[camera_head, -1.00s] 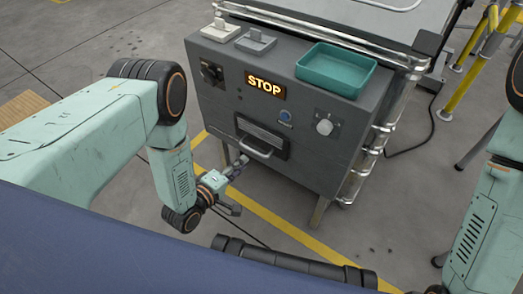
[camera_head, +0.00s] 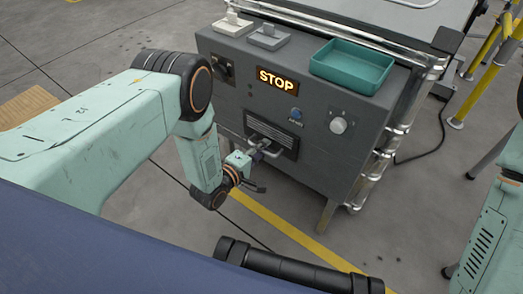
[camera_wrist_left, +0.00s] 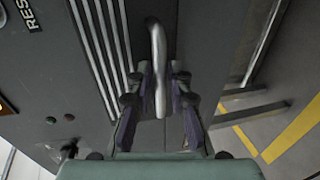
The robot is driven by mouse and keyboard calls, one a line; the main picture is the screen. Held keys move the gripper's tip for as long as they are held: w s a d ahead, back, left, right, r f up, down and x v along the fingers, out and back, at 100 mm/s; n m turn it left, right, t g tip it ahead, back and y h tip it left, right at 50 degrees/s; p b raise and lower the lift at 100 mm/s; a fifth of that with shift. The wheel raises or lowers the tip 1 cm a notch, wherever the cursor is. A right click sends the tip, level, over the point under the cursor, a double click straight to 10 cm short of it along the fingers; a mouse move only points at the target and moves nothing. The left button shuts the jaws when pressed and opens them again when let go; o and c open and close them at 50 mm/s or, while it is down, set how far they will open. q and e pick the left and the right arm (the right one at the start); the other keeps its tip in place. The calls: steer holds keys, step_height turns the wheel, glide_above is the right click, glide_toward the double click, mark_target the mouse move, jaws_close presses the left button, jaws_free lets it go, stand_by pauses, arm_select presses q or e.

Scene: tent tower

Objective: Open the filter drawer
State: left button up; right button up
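The filter drawer (camera_head: 284,137) is a dark slatted panel in the front of the grey machine and looks closed. Its metal bar handle (camera_wrist_left: 158,50) stands out from the slatted front (camera_wrist_left: 98,45) in the left wrist view. My left gripper (camera_wrist_left: 160,88) has its two fingers apart, one on each side of the handle; I see no clear grip on it. In the head view my left gripper (camera_head: 257,153) is at the handle and partly covers it. My right gripper is out of the picture; only part of the right arm shows at the right edge.
A teal tray (camera_head: 352,66) sits on top. Chrome rails run down its right side. The floor in front is open, with a yellow line (camera_head: 290,232).

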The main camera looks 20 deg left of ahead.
arm_select(q)
jaws_close()
